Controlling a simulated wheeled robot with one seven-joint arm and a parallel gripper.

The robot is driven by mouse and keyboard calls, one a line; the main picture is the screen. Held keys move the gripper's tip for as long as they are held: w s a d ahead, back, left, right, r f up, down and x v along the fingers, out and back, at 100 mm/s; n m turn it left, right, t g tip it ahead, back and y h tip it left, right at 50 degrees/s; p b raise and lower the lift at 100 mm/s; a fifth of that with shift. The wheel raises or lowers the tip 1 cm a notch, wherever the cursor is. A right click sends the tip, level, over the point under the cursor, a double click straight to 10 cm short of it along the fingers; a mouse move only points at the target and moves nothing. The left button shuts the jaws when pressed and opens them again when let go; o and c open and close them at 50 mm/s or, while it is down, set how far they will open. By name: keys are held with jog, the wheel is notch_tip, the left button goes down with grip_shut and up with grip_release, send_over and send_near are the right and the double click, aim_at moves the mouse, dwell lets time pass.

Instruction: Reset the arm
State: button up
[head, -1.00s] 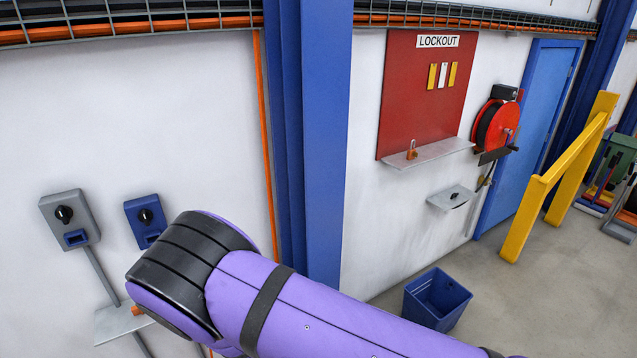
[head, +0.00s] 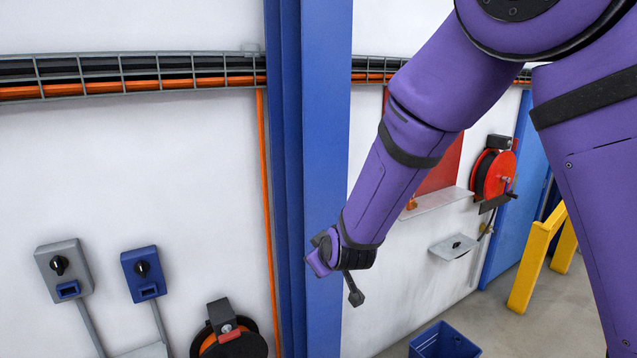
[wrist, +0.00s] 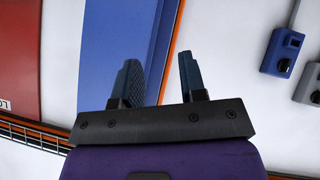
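My purple arm is raised and folded across the right half of the head view. Its gripper end (head: 322,252) hangs in front of the blue column and points down and left; its fingers are hard to make out there. In the wrist view my gripper (wrist: 162,80) shows two dark fingers standing apart with a clear gap between them. Nothing is between the fingers; only the blue column and white wall show behind. The gripper appears clear of the wall and column.
A grey switch box (head: 64,268) and a blue switch box (head: 145,273) are on the wall at left. A cable reel (head: 228,335) sits below. The blue column (head: 325,120) stands mid-view. A red reel (head: 493,173), yellow rail (head: 535,260) and blue bin (head: 443,342) are at right.

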jog(key=s+d+r+m+g, duration=0.1)
jog(key=s+d+r+m, duration=0.1)
jog(key=s+d+r, duration=0.5)
jog(key=s+d+r+m+g, duration=0.15)
jog(key=s+d+r, duration=0.25)
jog(key=d+r, duration=0.55)
jog(key=s+d+r+m+g+h, duration=0.1)
jog(key=s+d+r+m, duration=0.1)
jog(key=s+d, duration=0.4)
jog(key=s+d+r+m+g+h, duration=0.1)
jog(key=s+d, duration=0.6)
jog(key=s, duration=0.7)
jog(key=shift+s+r+m+h, duration=0.25)
jog(key=shift+r+m+h, duration=0.5)
jog(key=shift+m, duration=0.5)
